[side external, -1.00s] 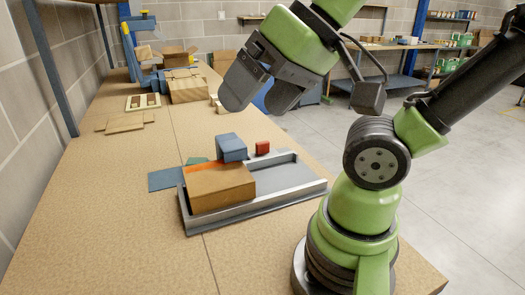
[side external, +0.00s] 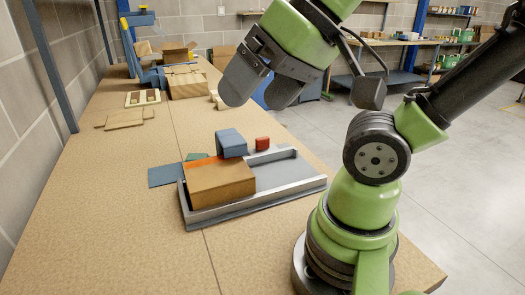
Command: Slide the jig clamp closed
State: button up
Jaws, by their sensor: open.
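A grey metal jig tray (side external: 278,183) with raised walls lies on the workbench in the side external view. A brown wooden block (side external: 220,183) sits in its left part. A blue clamp piece (side external: 231,143) stands at the block's far edge, and a red block (side external: 262,143) is to its right by the tray's far side. An orange-red strip (side external: 203,161) shows along the block's far top edge. My gripper (side external: 252,96) is open and empty, above and beyond the clamp, apart from it. What lies behind the wooden block is hidden.
Wooden slats (side external: 124,119), a framed piece (side external: 143,98) and cardboard boxes (side external: 187,83) are farther back. The near left bench surface is clear.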

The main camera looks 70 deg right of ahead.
jog(key=shift+w, duration=0.1)
jog(key=shift+c, duration=0.5)
jog(key=w+d+m+g+h, duration=0.2)
jog(key=w+d+g, duration=0.1)
jog(key=w+d, duration=1.15)
jog(key=m+g, duration=0.3)
jog(key=g, duration=0.1)
send_over(263, 138)
notch_tip(263, 138, down, 18)
notch_tip(263, 138, down, 9)
jog(key=shift+w+f, duration=0.1)
jog(key=shift+f, duration=0.5)
